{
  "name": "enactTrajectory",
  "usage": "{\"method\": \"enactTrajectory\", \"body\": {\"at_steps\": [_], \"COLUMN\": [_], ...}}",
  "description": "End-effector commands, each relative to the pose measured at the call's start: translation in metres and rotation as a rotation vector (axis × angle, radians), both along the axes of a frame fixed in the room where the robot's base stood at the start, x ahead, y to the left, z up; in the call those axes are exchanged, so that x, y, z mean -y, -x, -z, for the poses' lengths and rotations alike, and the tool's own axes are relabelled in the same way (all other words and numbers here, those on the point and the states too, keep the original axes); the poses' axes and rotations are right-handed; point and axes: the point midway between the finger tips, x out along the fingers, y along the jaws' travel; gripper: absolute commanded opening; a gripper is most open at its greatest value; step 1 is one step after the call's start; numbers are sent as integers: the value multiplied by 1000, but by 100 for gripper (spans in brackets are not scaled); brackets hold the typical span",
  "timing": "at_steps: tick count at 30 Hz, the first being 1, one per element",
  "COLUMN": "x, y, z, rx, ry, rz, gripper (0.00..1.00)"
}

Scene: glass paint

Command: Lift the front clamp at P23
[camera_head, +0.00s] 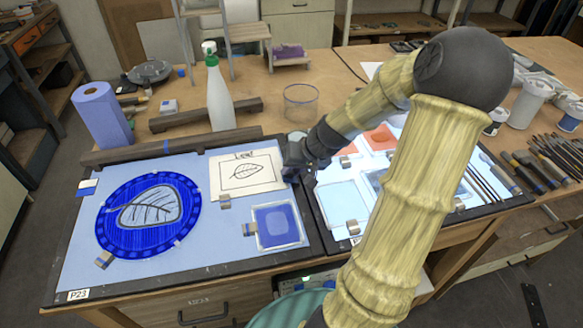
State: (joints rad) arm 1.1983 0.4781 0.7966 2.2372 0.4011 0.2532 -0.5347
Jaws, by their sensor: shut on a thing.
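The P23 label (78,295) is at the front left corner of a dark-framed, light-blue work board (190,262). A round blue glass disc (120,237) with a leaf outline lies on it. A small metal-and-tan clamp (104,259) sits at the disc's front left edge. My gripper (297,172) is well to the right of the front clamp, near the leaf drawing's right edge. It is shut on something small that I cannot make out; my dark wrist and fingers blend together.
A leaf drawing (262,185) and a blue-filled tray (272,238) lie on the board, with a clamp (249,229) beside the tray. Wooden bars (190,142), a spray bottle (218,100) and a glass jar (300,108) stand behind. My arm hides part of the right board.

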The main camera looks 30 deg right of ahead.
Motion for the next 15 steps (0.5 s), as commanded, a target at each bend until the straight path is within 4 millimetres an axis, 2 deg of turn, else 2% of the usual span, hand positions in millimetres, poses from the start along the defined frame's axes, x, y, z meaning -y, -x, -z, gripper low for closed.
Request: {"method": "enactTrajectory", "body": {"at_steps": [15], "x": [12], "y": [4], "z": [-1], "rx": [74], "ry": [-264], "rz": [4], "gripper": [0]}}
